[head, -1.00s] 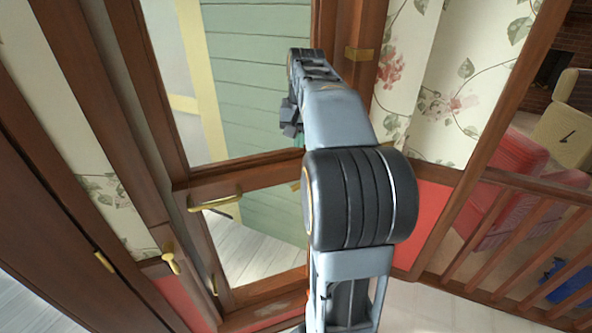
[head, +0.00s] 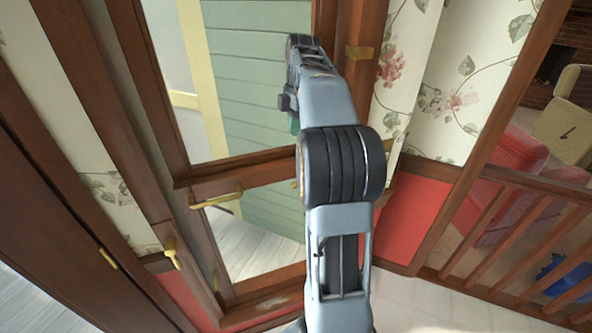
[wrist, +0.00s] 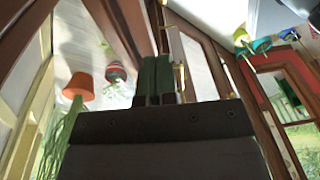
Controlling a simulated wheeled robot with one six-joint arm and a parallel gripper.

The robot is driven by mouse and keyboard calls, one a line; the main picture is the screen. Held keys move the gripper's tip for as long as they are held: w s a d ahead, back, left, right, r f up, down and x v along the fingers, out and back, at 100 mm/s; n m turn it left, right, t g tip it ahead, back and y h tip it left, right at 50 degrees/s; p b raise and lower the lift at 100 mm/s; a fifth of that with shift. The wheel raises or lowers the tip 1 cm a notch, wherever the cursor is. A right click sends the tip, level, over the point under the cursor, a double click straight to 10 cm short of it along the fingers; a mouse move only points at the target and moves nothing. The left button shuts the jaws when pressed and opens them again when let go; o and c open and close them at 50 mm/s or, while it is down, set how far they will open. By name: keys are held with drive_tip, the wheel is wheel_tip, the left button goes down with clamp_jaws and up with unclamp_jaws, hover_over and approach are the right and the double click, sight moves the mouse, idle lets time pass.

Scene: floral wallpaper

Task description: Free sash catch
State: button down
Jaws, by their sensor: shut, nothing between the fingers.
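A brass lever handle (head: 215,200) lies across the wooden cross rail of the window in the head view. A brass knob (head: 171,253) sits lower left on the frame. I cannot tell which brass fitting is the sash catch. My gripper (wrist: 157,78) shows in the wrist view with its two dark green fingers together and empty. A brass fitting (wrist: 181,78) shows close to the right of the fingers on a wooden frame; I cannot tell whether they touch. In the head view the gripper end is mostly hidden by my arm, in front of the upper pane.
Wooden window frames (head: 150,110) stand around the glass. Floral wallpaper (head: 450,90) and a wooden railing (head: 520,240) are at the right.

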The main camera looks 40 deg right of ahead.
hover_over(295, 175)
drive_tip(key=s+a, duration=0.2)
wheel_tip(295, 175, down, 12)
drive_tip(key=shift+w+r, duration=0.1)
drive_tip(key=shift+s+d+f, duration=0.2)
drive_tip(key=shift+s+f, duration=0.05)
drive_tip(key=shift+f, duration=0.5)
drive_tip(key=shift+a+f+h+b, duration=0.1)
drive_tip(key=shift+f+h+b, duration=0.45)
drive_tip(key=shift+h, duration=0.15)
drive_tip(key=shift+f, duration=0.35)
